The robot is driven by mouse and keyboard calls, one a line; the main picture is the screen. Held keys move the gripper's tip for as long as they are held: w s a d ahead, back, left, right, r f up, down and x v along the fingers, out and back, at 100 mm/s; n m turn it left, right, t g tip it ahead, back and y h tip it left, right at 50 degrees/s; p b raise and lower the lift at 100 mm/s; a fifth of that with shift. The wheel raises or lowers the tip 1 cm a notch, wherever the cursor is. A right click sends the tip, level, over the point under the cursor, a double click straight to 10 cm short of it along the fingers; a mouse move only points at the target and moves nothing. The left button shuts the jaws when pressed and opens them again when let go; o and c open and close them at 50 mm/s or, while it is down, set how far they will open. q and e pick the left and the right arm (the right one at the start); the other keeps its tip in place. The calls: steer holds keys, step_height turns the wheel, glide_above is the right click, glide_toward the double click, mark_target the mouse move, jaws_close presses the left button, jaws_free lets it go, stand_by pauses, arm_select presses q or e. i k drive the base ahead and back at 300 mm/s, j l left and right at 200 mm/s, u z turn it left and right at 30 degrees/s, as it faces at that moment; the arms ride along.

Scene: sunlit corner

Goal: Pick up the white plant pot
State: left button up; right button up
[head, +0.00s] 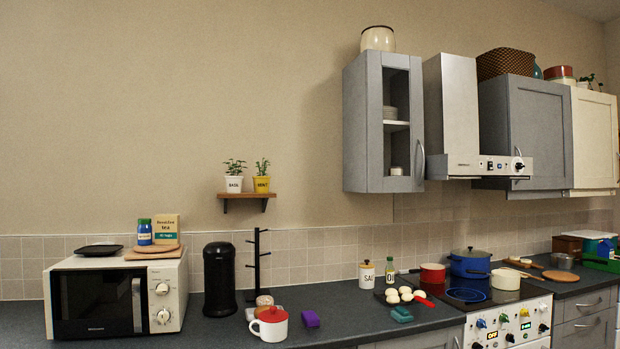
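A white plant pot (234,185) with dark lettering holds a small green plant. It stands upright on the left part of a small wooden wall shelf (246,196). A yellow pot (262,184) with another plant stands close to its right on the same shelf. Neither of my grippers shows in the head view.
Below the shelf, the dark counter (350,322) holds a microwave (115,297), a black canister (219,279), a black mug stand (257,262) and a red-lidded white mug (270,324). Grey cabinets (383,123) hang to the right. The wall around the shelf is bare.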

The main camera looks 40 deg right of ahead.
mark_target(234, 183)
steer(key=z, duration=1.1)
